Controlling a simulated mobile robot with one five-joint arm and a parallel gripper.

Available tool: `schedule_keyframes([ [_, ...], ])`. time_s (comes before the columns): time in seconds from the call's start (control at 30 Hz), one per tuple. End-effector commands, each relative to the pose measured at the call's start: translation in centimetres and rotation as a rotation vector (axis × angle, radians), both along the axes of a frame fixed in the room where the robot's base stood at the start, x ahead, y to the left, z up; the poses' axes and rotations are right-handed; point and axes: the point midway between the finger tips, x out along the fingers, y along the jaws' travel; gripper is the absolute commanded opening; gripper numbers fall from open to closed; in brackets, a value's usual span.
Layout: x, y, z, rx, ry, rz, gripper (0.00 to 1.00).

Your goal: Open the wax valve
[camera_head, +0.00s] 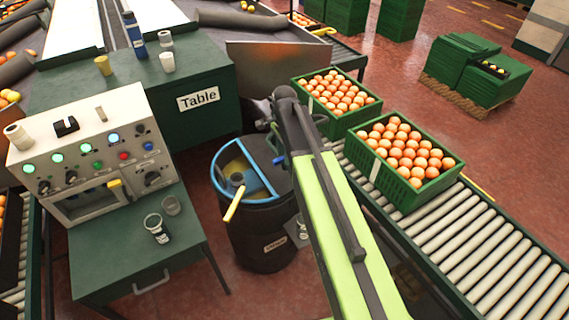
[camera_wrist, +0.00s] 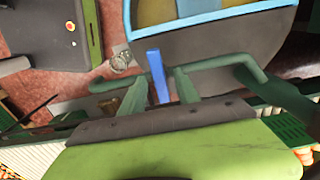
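A black drum (camera_head: 262,225) with a blue-rimmed, partly open top stands between the green table and the roller conveyor. Its dark side and blue rim fill the upper right of the wrist view (camera_wrist: 225,55). A narrow blue lever (camera_wrist: 156,72), apparently the wax valve's handle, stands out against the drum. My gripper (camera_wrist: 160,78) has its two green fingers apart, one on each side of the lever, with gaps showing. Whether the fingers reach the lever in depth I cannot tell.
A yellow handle (camera_head: 235,204) sticks out of the drum top. A glass jar (camera_wrist: 121,62) is left of the lever. Orange-filled green crates (camera_head: 405,165) stand on the roller conveyor (camera_head: 470,235). A control panel (camera_head: 95,145) stands left. Red floor shows between drum and panel stand.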

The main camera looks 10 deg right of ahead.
Motion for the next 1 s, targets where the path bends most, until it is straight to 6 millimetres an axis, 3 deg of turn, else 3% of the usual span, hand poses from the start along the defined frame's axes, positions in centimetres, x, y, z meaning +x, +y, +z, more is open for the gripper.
schedule_keyframes([
  [0.27,0.00,0.03,-0.13,0.000,0.000,0.001,0.37],
  [0.57,0.01,0.07,-0.13,0.000,0.000,0.001,0.00],
  [1.0,0.03,0.07,-0.14,-0.001,-0.001,0.032,0.00],
])
